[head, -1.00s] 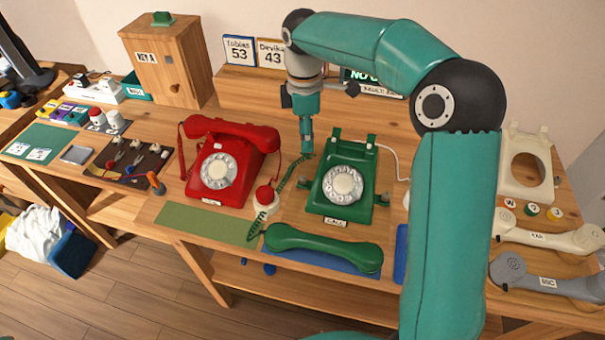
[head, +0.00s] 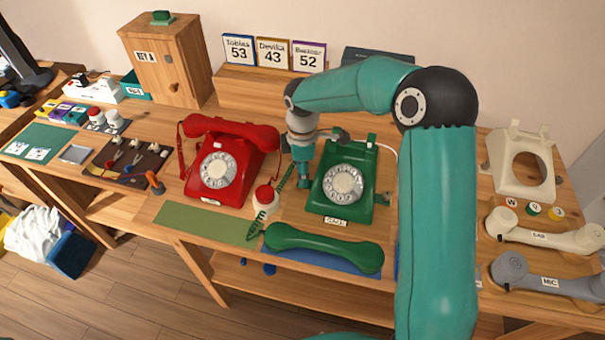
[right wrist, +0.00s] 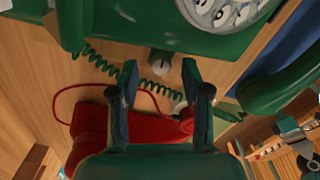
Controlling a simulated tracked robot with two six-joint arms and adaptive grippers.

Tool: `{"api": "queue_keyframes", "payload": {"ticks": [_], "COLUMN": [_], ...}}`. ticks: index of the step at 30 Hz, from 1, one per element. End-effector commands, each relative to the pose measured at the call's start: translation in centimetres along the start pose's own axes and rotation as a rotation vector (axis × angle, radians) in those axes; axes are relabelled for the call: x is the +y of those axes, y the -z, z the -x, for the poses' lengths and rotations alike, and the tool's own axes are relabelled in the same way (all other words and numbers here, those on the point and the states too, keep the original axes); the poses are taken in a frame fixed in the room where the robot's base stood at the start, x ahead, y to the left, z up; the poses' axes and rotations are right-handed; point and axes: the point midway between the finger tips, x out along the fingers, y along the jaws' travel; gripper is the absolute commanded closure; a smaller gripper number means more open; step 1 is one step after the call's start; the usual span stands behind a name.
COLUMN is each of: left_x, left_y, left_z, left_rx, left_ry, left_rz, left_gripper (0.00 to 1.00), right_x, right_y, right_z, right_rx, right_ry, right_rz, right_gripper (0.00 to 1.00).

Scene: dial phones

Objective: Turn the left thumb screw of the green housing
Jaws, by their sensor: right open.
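The green housing (head: 328,204) is a dial phone body standing on the bench, with its handset (head: 322,250) off, lying in front. In the right wrist view the housing (right wrist: 165,38) fills the top, and its left thumb screw (right wrist: 160,62) is a small dark knob at its side. My right gripper (head: 304,184) points down beside the housing's left side. In the right wrist view its open fingers (right wrist: 160,78) stand either side of the screw's line, apart from it as far as I can tell. In the head view the gripper hides the left screw. My left gripper is out of view.
A red phone (head: 228,165) stands to the left, and a red-topped white button (head: 266,198) sits between the phones. A green coiled cord (right wrist: 150,88) passes near the fingers. A cream housing (head: 510,180) and loose handsets lie on the right.

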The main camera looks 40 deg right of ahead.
Motion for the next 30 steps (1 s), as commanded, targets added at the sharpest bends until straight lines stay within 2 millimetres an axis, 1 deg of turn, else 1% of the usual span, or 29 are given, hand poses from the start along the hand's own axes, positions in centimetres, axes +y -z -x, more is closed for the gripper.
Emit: {"api": "queue_keyframes", "payload": {"ticks": [1,5,14,15,17,18,23,30], "left_x": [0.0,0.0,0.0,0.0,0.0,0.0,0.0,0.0], "left_y": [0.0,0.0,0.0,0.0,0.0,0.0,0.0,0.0], "left_z": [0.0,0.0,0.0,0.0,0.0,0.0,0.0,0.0], "left_rx": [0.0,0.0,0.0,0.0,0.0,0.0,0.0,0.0], "left_ry": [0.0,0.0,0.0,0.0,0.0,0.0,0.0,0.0], "left_rz": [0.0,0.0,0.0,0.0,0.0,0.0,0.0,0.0], "left_gripper": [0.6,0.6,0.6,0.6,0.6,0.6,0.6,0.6], "right_x": [-0.1,0.0,0.0,0.0,0.0,0.0,0.0,0.0], "right_y": [0.0,0.0,0.0,0.0,0.0,0.0,0.0,0.0], "right_z": [-0.6,-1.4,-1.6,-1.6,-1.6,-1.6,-1.6,-1.6], "right_rx": [-0.001,-0.001,0.0,0.0,0.0,0.0,0.0,0.0], "right_ry": [0.003,0.001,0.0,0.0,0.0,0.0,0.0,0.0], "right_rz": [0.0,0.001,0.001,0.001,0.001,0.001,0.001,-0.003], "right_gripper": [0.53,0.53,0.53,0.56,0.66,0.72,0.99,1.0]}}
